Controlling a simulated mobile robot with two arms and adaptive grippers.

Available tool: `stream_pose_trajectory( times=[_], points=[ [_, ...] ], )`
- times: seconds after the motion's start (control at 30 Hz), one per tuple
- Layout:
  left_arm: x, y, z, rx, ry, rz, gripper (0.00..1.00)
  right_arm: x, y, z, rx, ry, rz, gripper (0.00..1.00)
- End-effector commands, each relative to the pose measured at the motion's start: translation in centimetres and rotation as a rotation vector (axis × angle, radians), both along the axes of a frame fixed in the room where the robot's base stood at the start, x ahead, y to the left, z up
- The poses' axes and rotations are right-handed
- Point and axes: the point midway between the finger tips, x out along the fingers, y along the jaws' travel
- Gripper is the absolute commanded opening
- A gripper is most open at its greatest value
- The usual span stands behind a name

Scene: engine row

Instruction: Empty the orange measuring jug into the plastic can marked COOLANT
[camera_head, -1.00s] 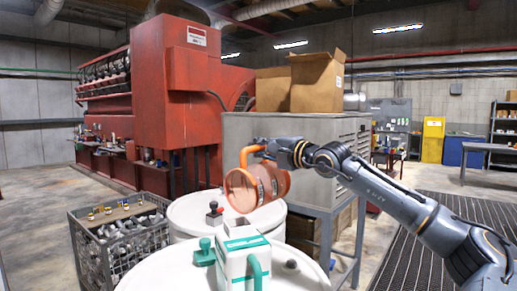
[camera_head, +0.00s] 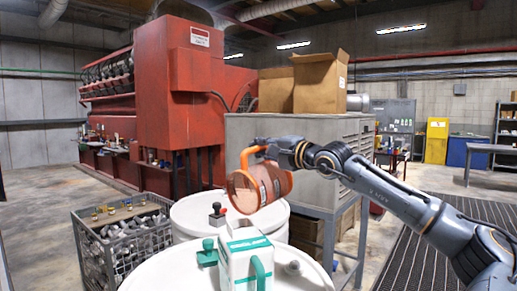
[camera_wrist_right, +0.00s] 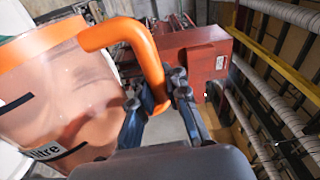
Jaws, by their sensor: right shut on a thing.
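The orange measuring jug (camera_head: 262,187) is see-through with an orange handle and rim. It is tilted, its mouth toward the lower left, and held in the air above the drums. My right gripper (camera_head: 272,150) is shut on its handle; the right wrist view also shows the jug (camera_wrist_right: 75,95) and the gripper (camera_wrist_right: 160,98) on the handle. The white plastic can (camera_head: 240,258) with green lettering and a green handle stands on the near drum, below the jug and a little to its left. Its lettering is too small to read surely. My left gripper is not in view.
Two white drums stand close together, the near one (camera_head: 170,275) under the can and the other (camera_head: 190,213) behind. A wire crate (camera_head: 125,245) of metal parts is at left. A grey cabinet (camera_head: 300,150) bearing cardboard boxes (camera_head: 318,85) stands behind the jug.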

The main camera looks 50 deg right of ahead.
Motion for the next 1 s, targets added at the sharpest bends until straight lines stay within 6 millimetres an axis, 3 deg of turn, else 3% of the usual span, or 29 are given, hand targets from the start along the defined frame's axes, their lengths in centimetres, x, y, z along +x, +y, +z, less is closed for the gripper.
stream_pose_trajectory(
  times=[1.0],
  points=[
    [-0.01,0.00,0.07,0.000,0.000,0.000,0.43,-0.03,0.98,0.41,-0.058,-0.001,0.000,0.00]
  ],
)
